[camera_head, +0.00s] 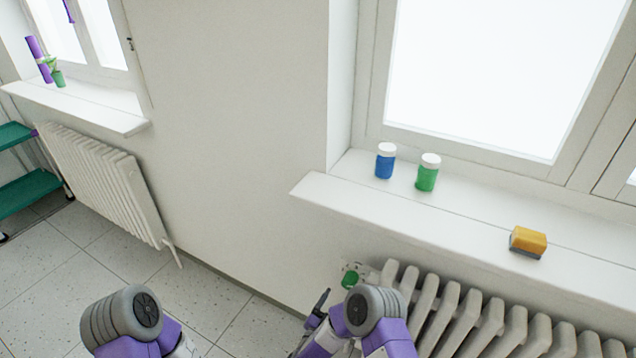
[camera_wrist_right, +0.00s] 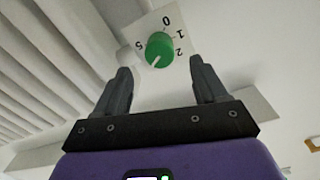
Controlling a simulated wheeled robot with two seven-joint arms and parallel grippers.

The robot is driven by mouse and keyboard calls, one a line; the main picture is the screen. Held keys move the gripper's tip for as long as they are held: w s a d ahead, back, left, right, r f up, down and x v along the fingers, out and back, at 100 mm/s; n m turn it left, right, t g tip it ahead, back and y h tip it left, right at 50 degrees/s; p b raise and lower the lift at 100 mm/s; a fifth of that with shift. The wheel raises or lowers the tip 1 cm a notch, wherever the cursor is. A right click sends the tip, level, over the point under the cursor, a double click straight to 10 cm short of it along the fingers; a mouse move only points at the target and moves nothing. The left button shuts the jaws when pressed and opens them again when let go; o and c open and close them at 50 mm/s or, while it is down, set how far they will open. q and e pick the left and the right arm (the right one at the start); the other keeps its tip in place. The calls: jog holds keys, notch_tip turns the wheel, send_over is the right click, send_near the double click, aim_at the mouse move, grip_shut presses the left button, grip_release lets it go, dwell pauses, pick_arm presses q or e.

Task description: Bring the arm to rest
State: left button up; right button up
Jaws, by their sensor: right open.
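My right gripper (camera_head: 318,308) is low in the middle of the head view, beside the radiator, partly hidden by my own arm. In the right wrist view its two dark fingers (camera_wrist_right: 159,66) stand wide apart with nothing between them. A green knob (camera_wrist_right: 159,48) on a white plate marked 0, 1, 2 and 5 shows just beyond the fingertips. The knob also shows in the head view (camera_head: 350,279), at the radiator's left end. My left arm shows at the lower left of the head view, but its gripper is out of sight.
A white radiator (camera_head: 487,318) stands under the right windowsill (camera_head: 460,222). On the sill are a blue jar (camera_head: 385,165), a green jar (camera_head: 427,178) and a yellow sponge-like block (camera_head: 528,241). Another radiator (camera_head: 100,180) and a green shelf (camera_head: 28,190) are at left. Some tiled floor (camera_head: 215,290) is clear.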

jog(key=s+d+f+n+g+y+p, duration=0.15)
jog(key=s+d+f+n+g, duration=0.3)
jog(key=s+g, duration=0.45)
jog(key=s+d+f+n+g+y+p, duration=0.15)
jog(key=s+d+f+n+g, duration=0.3)
jog(key=s, duration=0.65)
jog(key=s+a+r+g+y+p, duration=0.25)
jog(key=s+a+g+y, duration=0.5)
jog(key=s, duration=0.45)
jog(key=w+a+r+m+t+y+p, duration=0.1)
jog(key=a+r+t+y+p, duration=0.2)
jog(key=a+y, duration=0.15)
jog(key=w+d+t, duration=0.1)
jog(key=w+r+t, duration=0.1)
jog(key=w, duration=0.1)
jog(key=w+d+m+t+p, duration=0.1)
jog(key=shift+w+d+r+h, duration=0.3)
jog(key=shift+w+h, duration=0.05)
jog(key=shift+h, duration=0.05)
jog(key=shift+w+d+t, duration=0.1)
jog(key=shift+d+t, duration=0.05)
jog(key=shift+t, duration=0.15)
